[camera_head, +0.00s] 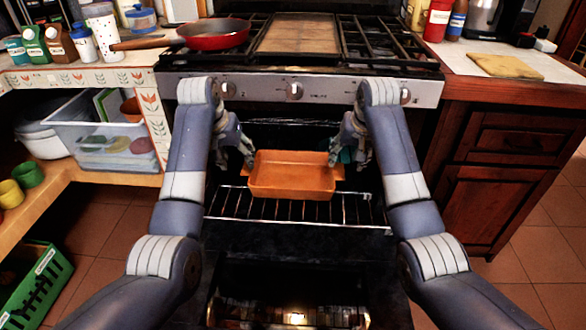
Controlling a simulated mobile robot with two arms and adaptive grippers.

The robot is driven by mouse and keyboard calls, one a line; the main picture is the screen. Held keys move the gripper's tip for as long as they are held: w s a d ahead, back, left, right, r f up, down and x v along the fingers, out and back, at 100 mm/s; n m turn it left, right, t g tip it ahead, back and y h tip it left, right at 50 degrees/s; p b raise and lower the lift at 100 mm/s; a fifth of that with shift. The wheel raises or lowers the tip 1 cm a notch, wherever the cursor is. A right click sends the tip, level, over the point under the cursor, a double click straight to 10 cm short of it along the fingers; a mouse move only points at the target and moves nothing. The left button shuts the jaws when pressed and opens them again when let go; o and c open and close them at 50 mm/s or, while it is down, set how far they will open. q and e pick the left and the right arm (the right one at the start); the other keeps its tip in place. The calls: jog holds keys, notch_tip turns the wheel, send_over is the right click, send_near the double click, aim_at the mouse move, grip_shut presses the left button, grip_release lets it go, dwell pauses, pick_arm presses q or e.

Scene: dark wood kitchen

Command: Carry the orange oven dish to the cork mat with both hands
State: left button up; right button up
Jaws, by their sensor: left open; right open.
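The orange oven dish (291,180) is an empty rectangular pan with small side handles. It sits level on the wire oven rack (290,207), which is pulled out in front of the oven. My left gripper (247,160) is open at the dish's left end. My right gripper (336,160) is open at its right end. I cannot tell whether either one touches the dish. The cork mat (505,66) is a tan square lying on the right counter.
A red frying pan (213,34) stands on the stove, its handle reaching left. The right counter (465,58) is bare around the mat, with a red jar (437,20) and bottles behind. Open shelves with a clear bin (100,140) stand at left.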

aim_at(247, 170)
jog(key=shift+w+r, duration=0.15)
jog(key=shift+w, duration=0.3)
jog(key=shift+r, duration=0.1)
jog(key=shift+s+r, duration=0.25)
jog(key=shift+s, duration=0.05)
pick_arm(q)
jog(key=shift+w+x, duration=0.2)
jog(key=shift+x, duration=2.4)
jog(key=shift+w+x, duration=0.2)
jog(key=shift+x, duration=2.35)
pick_arm(e)
jog(key=shift+x, duration=5.55)
pick_arm(q)
jog(key=shift+d+r, duration=0.1)
jog(key=shift+r, duration=0.1)
pick_arm(e)
jog(key=shift+w, duration=0.1)
pick_arm(q)
grip_shut()
pick_arm(e)
grip_shut()
pick_arm(q)
jog(key=shift+r, duration=0.15)
pick_arm(e)
jog(key=shift+r, duration=0.25)
